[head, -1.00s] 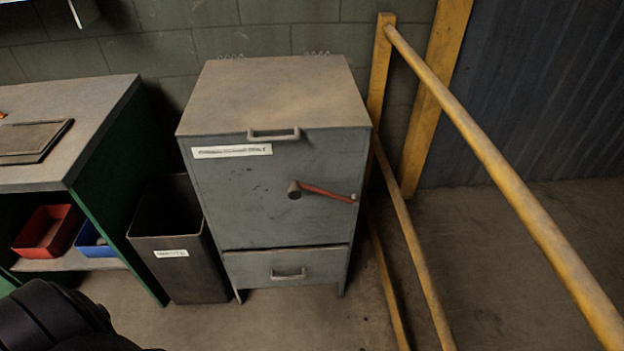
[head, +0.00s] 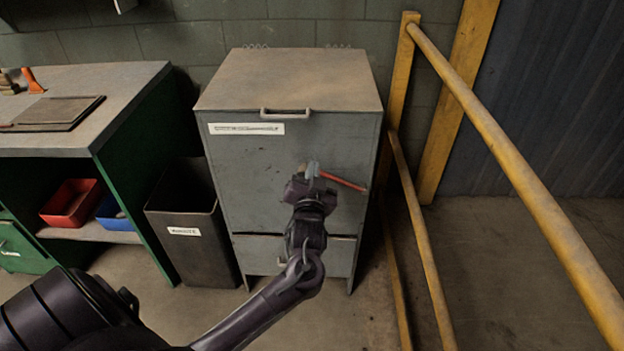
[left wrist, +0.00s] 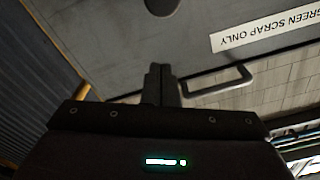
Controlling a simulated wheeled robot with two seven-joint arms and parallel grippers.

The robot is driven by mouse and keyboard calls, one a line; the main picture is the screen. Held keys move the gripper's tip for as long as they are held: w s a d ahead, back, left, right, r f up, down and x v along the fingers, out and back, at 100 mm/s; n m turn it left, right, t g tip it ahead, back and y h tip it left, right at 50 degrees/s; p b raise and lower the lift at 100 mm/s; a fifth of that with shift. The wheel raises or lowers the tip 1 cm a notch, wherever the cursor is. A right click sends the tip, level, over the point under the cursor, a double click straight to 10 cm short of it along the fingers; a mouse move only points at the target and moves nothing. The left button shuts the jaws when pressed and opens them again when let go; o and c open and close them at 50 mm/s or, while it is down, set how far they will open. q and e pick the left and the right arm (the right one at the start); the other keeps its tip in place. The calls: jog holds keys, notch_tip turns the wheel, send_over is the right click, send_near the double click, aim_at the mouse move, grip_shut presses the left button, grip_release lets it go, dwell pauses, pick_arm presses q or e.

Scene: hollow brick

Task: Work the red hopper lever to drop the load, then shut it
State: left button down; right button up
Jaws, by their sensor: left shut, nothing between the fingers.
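The grey metal hopper cabinet (head: 235,165) stands against the wall in the head view. Its red lever (head: 343,181) slopes down to the right across the front. My left gripper (head: 313,169) is in front of the lever's hub end and hides the hub; I cannot tell whether it touches. In the left wrist view my left gripper's fingers (left wrist: 161,84) are together with nothing between them. The cabinet front (left wrist: 120,50) shows there with a label (left wrist: 265,30) reading "GREEN SCRAP ONLY" and the lid handle (left wrist: 220,85). My right gripper is not in view.
A drawer (head: 250,245) sits low in the cabinet, partly behind my left arm. A dark bin (head: 190,240) and a green bench (head: 125,125) stand to the left. A yellow rail (head: 500,150) runs close on the right. Floor is open in front.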

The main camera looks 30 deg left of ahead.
pick_arm(q)
jog(key=w+a, duration=0.1)
jog(key=w+a+f, duration=0.2)
jog(key=shift+w+a+f, duration=0.25)
jog(key=shift+w+a, duration=0.1)
jog(key=shift+w, duration=0.05)
jog(key=shift+s+f, duration=0.2)
jog(key=shift+f, duration=0.1)
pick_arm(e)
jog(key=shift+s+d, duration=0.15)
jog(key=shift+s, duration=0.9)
pick_arm(q)
jog(key=shift+a+f, duration=0.1)
jog(key=shift+f, duration=0.05)
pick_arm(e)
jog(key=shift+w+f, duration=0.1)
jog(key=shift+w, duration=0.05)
